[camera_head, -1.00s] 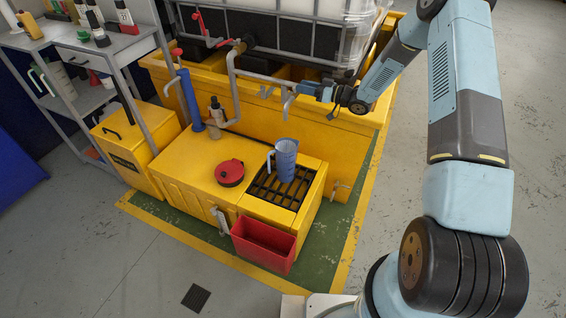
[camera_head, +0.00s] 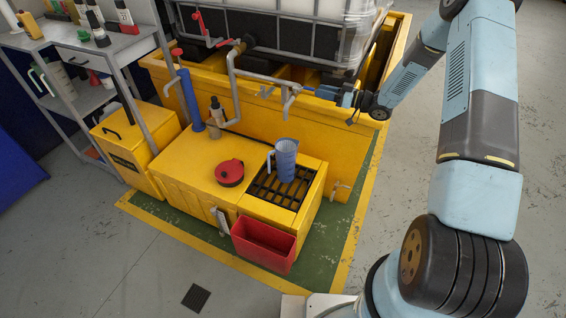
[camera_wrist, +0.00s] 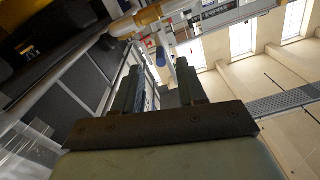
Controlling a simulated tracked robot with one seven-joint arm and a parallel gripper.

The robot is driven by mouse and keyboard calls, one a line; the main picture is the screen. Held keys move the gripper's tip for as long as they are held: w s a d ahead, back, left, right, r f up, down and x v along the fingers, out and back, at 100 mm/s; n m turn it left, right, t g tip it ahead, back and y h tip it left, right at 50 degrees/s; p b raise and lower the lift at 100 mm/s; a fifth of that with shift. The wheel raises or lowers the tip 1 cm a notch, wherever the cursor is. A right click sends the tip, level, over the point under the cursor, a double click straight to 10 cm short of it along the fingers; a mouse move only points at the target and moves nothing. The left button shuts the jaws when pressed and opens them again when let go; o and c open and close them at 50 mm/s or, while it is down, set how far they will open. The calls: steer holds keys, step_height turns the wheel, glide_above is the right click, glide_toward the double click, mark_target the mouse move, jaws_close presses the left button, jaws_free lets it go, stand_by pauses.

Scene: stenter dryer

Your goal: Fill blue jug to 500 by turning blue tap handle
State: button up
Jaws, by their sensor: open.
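The blue jug (camera_head: 286,161) stands upright on the black drain grate (camera_head: 276,190) of the yellow unit. Its level and markings are too small to read. The grey pipe (camera_head: 234,75) ends in a downturned spout (camera_head: 287,106) above the jug. A small grey lever-like part (camera_head: 266,91) sits left of the spout. I cannot pick out a blue tap handle for certain. My gripper (camera_head: 310,90) is just right of the spout, pointing left. In the wrist view my gripper (camera_wrist: 160,82) has its two fingers apart, with a small blue thing (camera_wrist: 161,56) beyond them, not clearly identifiable.
A red bin (camera_head: 263,245) hangs at the front of the yellow unit, and a red-and-black round container (camera_head: 230,173) sits on its top. A caged white tank (camera_head: 300,12) stands behind the pipe. A shelf with bottles (camera_head: 105,45) is at left.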

steer(key=v, duration=0.6)
steer(key=shift+s+d, duration=0.15)
steer(key=shift+d, duration=0.15)
